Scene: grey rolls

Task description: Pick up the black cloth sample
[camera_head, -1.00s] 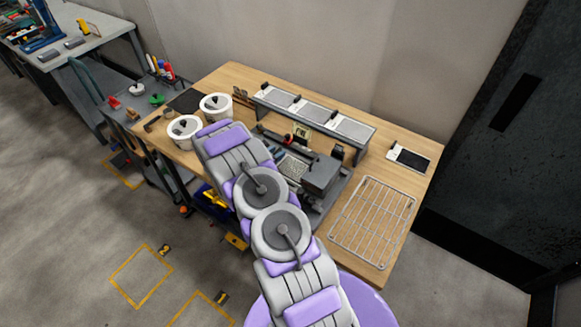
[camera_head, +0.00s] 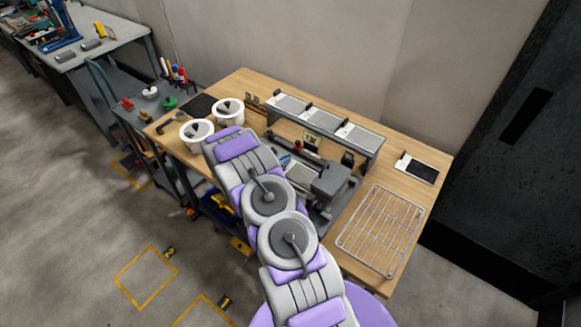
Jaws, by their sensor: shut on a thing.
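A flat black sample with a white end (camera_head: 417,168) lies at the right end of the wooden table (camera_head: 405,270), near the back wall; it may be the black cloth sample. A dark flat pad (camera_head: 199,106) also lies at the table's left end, behind the white pots. I cannot tell whether it is cloth. My grey and purple arm reaches from the bottom of the picture up over the table's middle, towards the pots. My gripper is hidden behind the arm's far end, so its jaws and anything in them do not show.
Two white pots (camera_head: 196,134) stand on the left part of the table. A low rack (camera_head: 375,153) with several grey panels runs along the back. A wire grid (camera_head: 382,232) lies at the right front. A grey machine (camera_head: 331,182) sits mid-table. A dark door (camera_head: 515,130) is at right.

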